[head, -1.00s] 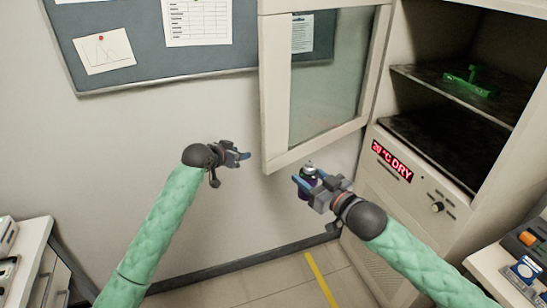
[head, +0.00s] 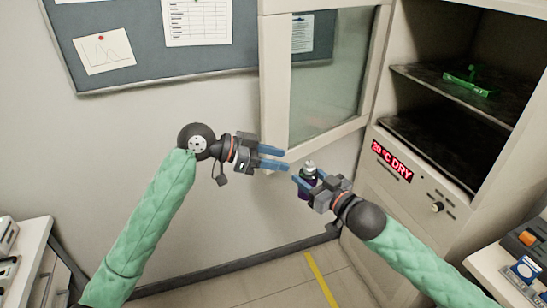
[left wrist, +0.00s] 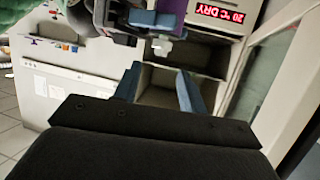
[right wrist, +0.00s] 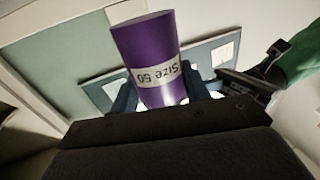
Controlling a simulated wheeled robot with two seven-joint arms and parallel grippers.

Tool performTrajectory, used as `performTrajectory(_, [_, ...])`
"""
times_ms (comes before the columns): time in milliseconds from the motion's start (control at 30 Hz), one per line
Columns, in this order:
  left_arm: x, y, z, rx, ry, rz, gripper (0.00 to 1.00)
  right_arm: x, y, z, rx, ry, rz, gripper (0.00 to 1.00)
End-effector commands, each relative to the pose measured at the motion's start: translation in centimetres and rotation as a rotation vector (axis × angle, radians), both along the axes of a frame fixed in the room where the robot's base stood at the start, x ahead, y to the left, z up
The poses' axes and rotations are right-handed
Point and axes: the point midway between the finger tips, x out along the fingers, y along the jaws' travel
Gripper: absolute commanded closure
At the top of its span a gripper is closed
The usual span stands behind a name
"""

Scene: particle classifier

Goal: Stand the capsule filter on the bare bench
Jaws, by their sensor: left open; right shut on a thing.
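The capsule filter (right wrist: 150,55) is a purple cylinder with a white "Size 50" label in the right wrist view. In the head view it shows as a dark purple body with a pale top (head: 308,172). My right gripper (head: 308,186) is shut on it and holds it in the air in front of the open cabinet door. My left gripper (head: 283,158) is open and empty, its fingers pointing right, close to the filter's top and apart from it as far as I can tell. In the left wrist view the filter (left wrist: 166,6) is partly cut off at the top. No bare bench stretch is clear in view.
The dry cabinet (head: 400,205) stands at right with its glass door (head: 325,95) swung open near both grippers. A green object (head: 466,84) lies on its upper shelf. Bench edges show at lower left (head: 22,262) and lower right (head: 490,262).

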Motion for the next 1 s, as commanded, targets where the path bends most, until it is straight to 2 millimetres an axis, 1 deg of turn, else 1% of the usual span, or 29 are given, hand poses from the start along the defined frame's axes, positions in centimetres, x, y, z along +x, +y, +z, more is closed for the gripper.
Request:
performTrajectory(167, [0.4, -2.1, -0.7, -0.002, 0.001, -0.001, 0.58, 0.0, 0.0, 0.1, 0.001, -0.001, 0.0, 0.89])
performTrajectory(600, [1.7, -8.4, -3.1, -0.001, 0.002, 0.001, 0.58, 0.0, 0.0, 0.1, 0.001, -0.001, 0.0, 0.89])
performTrajectory(800, [2.1, -10.0, -3.7, -0.001, 0.001, 0.003, 0.58, 0.0, 0.0, 0.1, 0.001, -0.001, 0.0, 0.89])
performTrajectory(1000, [2.2, -10.5, -3.9, 0.0, 0.001, 0.003, 0.58, 0.0, 0.0, 0.1, 0.001, -0.001, 0.0, 0.89])
